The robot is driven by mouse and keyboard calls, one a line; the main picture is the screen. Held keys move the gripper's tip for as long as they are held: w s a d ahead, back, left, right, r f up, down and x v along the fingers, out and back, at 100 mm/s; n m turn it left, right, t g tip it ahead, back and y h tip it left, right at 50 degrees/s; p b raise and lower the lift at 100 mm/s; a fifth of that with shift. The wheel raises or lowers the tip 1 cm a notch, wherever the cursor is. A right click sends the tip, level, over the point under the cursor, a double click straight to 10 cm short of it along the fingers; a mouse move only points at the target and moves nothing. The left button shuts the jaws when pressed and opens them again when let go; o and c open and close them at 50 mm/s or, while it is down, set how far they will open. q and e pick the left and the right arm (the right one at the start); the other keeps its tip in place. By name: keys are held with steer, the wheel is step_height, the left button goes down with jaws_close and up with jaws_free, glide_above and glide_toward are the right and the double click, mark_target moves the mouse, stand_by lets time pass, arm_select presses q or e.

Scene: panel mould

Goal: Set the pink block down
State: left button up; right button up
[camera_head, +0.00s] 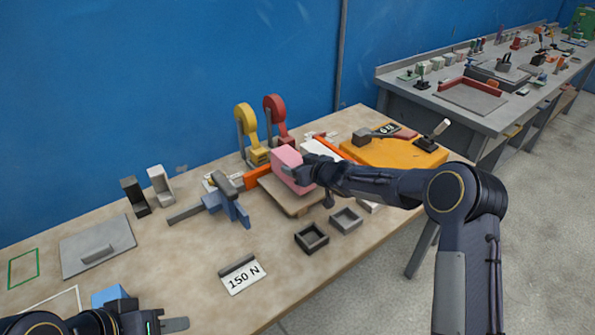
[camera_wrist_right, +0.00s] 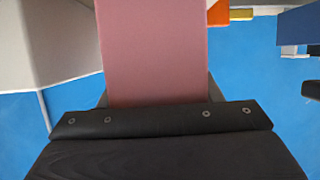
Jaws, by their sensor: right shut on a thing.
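The pink block (camera_head: 287,160) is over a light wooden board (camera_head: 297,208) in the middle of the table. My right gripper (camera_head: 303,173) is shut on it from the right side. I cannot tell whether the block touches the board or hangs just above it. In the right wrist view the pink block (camera_wrist_right: 152,50) fills the upper middle, right against the dark gripper body, and hides most of the fingers. My left gripper (camera_head: 172,324) is at the bottom left edge, far from the block; how wide its jaws are is unclear.
Two small open trays (camera_head: 311,238) lie in front, with a "150 N" card (camera_head: 243,275). An orange case (camera_head: 395,150) is at right.

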steer(key=shift+f, duration=0.9)
steer(key=shift+f+b, duration=0.2)
steer(key=shift+b, duration=0.1)
steer(key=o, duration=1.4)
steer(key=shift+o, duration=0.2)
steer(key=shift+r, duration=0.15)
steer(key=shift+s+d, duration=0.15)
steer(key=shift+s, duration=0.1)
steer(key=v, duration=1.1)
steer(key=shift+s+b, duration=0.2)
steer(key=shift+b, duration=0.25)
